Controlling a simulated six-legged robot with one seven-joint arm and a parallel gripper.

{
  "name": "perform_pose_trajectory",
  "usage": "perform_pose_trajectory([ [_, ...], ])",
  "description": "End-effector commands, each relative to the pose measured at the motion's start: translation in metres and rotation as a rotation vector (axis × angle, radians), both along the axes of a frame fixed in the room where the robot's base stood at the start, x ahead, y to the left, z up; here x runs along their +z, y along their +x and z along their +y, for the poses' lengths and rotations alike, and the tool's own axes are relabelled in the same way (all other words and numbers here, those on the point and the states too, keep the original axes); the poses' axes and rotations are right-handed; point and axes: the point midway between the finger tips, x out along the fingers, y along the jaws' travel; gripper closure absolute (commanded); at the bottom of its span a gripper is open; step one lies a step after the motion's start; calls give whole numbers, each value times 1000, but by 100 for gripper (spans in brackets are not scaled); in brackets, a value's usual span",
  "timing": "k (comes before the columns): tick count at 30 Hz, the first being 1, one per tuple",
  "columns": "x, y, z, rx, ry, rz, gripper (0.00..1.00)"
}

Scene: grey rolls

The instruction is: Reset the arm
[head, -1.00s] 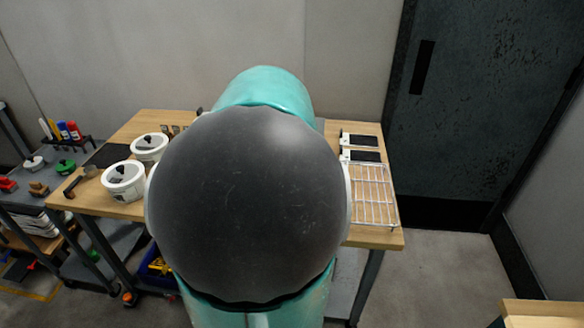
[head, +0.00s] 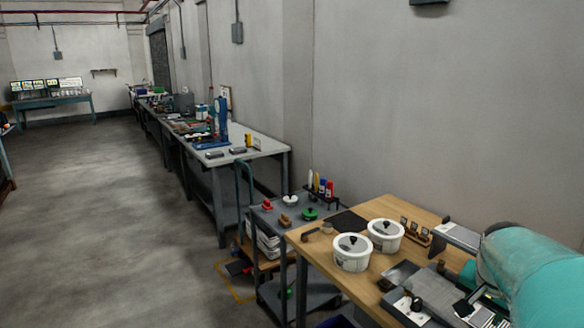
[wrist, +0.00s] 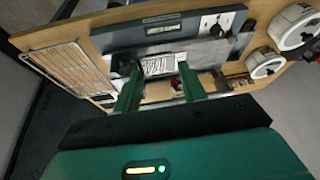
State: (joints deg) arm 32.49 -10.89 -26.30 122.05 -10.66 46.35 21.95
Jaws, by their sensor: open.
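My gripper (wrist: 160,74) shows in the wrist view with two green fingers spread apart, and nothing is seen between them. It is over the wooden workbench (wrist: 100,40), facing a dark grey device with a display and a metal plate; whether the fingers touch anything I cannot tell. In the head view my turquoise arm is at the lower right edge, over the bench (head: 318,238), and the gripper is not visible there.
Two white lidded tubs (head: 352,253) (head: 385,235) stand on the bench. A wire rack (wrist: 68,66) lies at its other end. A grey cart (head: 283,222) with small tools stands beside the bench. Long worktables (head: 262,148) line the wall; the floor (head: 110,200) at left is open.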

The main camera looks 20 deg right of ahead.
Motion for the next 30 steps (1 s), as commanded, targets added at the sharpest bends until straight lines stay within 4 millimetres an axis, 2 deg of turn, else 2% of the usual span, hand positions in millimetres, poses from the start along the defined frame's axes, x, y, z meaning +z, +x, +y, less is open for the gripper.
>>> perform_pose_trajectory([
  [1, 5, 24, 29, 101, 0, -18, 59],
  [3, 10, 51, 70, 238, 3, -33, 59],
  [7, 18, 86, 153, 502, -5, -55, 59],
  [11, 24, 99, 242, 782, -27, -68, 59],
  [12, 24, 99, 269, 870, -39, -70, 59],
  [15, 23, 90, 328, 1070, -70, -70, 59],
  [16, 22, 86, 342, 1119, -80, -69, 59],
  [18, 20, 77, 368, 1214, -98, -66, 59],
  [21, 17, 69, 386, 1288, -117, -63, 59],
  [29, 16, 68, 389, 1303, -119, -60, 59],
  [30, 16, 68, 389, 1303, -119, -60, 64],
])
